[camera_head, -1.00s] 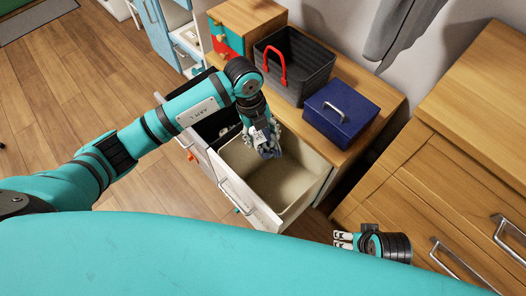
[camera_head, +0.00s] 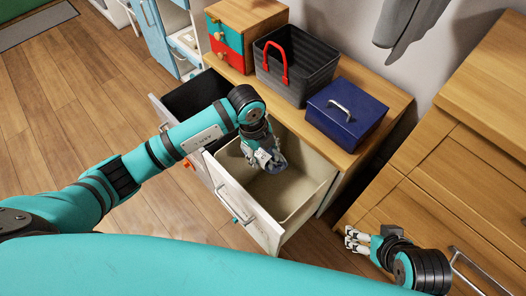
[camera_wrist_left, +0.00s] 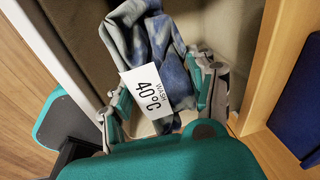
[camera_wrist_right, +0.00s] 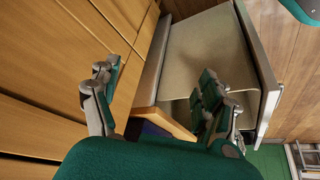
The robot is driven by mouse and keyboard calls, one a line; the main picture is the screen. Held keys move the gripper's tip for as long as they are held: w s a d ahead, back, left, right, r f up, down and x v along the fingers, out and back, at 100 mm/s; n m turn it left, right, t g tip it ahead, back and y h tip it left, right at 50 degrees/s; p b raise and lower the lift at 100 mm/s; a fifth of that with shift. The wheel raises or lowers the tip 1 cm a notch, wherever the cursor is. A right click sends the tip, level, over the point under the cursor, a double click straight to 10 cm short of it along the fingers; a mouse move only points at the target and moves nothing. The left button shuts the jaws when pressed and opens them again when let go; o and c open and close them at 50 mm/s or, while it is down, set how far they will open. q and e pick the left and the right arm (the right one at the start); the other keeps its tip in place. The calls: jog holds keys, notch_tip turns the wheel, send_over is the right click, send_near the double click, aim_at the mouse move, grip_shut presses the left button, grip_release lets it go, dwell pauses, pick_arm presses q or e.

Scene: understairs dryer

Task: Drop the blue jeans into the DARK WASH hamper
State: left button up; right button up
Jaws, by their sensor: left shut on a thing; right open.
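The blue jeans (camera_head: 277,166), mottled blue-grey, are bunched in my left gripper (camera_head: 262,152). The left wrist view shows the jeans (camera_wrist_left: 150,45) between its fingers with a white "40°C WASH" tag (camera_wrist_left: 150,88). They hang over the opening of the cream-lined pull-out hamper (camera_head: 300,205). A black-lined pull-out hamper (camera_head: 190,98) stands open beside it, to the left and further back, partly behind my left arm. No DARK WASH lettering is readable on either. My right gripper (camera_head: 352,238) is open and empty, by the wooden drawers at the right.
On the wooden top behind the hampers stand a dark basket (camera_head: 300,75) with a red handle, a blue box (camera_head: 346,112) and a small drawer chest (camera_head: 245,30). Grey cloth (camera_head: 405,25) hangs on the wall. The floor (camera_head: 70,120) at left is clear.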

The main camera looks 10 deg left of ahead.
pick_arm(q)
jog(key=shift+f+b, duration=0.7)
jog(key=shift+f, duration=0.15)
pick_arm(e)
jog(key=w+a+r+t+y, duration=0.1)
jog(key=w+a+r+t, duration=0.2)
jog(key=w, duration=0.5)
jog(key=shift+r+t, duration=0.85)
jog(key=shift+t, duration=0.25)
pick_arm(q)
jog(key=o, duration=1.4)
jog(key=shift+c, duration=0.2)
jog(key=r, duration=0.4)
jog(key=a+r, duration=0.1)
jog(key=r, duration=0.3)
jog(key=s+a+r, duration=0.1)
jog(key=r, duration=0.2)
jog(key=shift+r, duration=0.4)
